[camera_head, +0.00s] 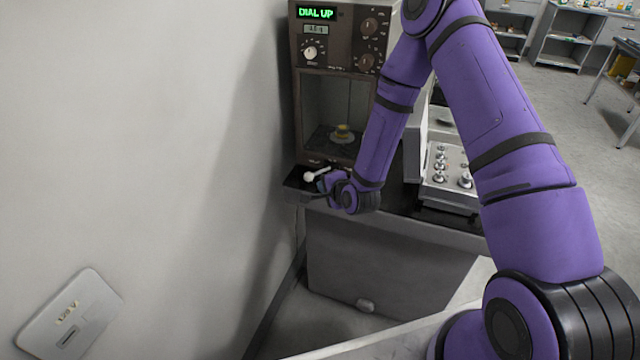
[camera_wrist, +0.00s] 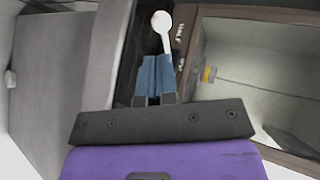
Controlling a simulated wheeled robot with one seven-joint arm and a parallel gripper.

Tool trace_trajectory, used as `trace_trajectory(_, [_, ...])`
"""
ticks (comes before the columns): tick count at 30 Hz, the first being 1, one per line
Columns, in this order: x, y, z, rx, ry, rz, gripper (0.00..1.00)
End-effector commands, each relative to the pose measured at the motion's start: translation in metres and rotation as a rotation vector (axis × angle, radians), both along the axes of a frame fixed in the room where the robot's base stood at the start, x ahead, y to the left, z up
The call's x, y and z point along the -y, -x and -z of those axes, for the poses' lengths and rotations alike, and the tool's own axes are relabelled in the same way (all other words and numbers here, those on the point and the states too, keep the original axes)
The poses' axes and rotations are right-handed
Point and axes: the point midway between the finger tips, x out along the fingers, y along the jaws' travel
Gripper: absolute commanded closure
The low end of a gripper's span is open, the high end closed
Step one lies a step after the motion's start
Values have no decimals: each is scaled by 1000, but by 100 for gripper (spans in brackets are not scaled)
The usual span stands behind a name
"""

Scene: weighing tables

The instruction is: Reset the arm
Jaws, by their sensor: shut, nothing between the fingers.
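My arm reaches across the right side of the head view, down to my gripper (camera_head: 324,181) low in front of the balance (camera_head: 326,87). My gripper also shows in the wrist view (camera_wrist: 155,66), its blue fingers together and empty. A white-knobbed lever (camera_head: 311,176) at the balance's base is close to the fingertips; in the wrist view the lever (camera_wrist: 162,22) stands just beyond them. I cannot tell whether they touch. The balance display (camera_head: 317,12) reads "DIAL UP". A small yellowish thing (camera_head: 343,130) sits on the pan in its chamber.
An open case (camera_head: 449,190) with several metal weights stands right of my forearm on the dark table. A pale wall (camera_head: 130,140) with a wall plate (camera_head: 70,312) is close on the left. Shelves (camera_head: 565,35) and open floor lie at the far right.

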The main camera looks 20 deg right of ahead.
Motion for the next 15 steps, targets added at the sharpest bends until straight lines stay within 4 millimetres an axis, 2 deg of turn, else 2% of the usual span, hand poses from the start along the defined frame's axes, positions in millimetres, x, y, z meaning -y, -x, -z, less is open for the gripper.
trace_trajectory(6, [6,28,-14,0,0,1,100])
trace_trajectory(15, [7,38,-20,0,3,-1,100])
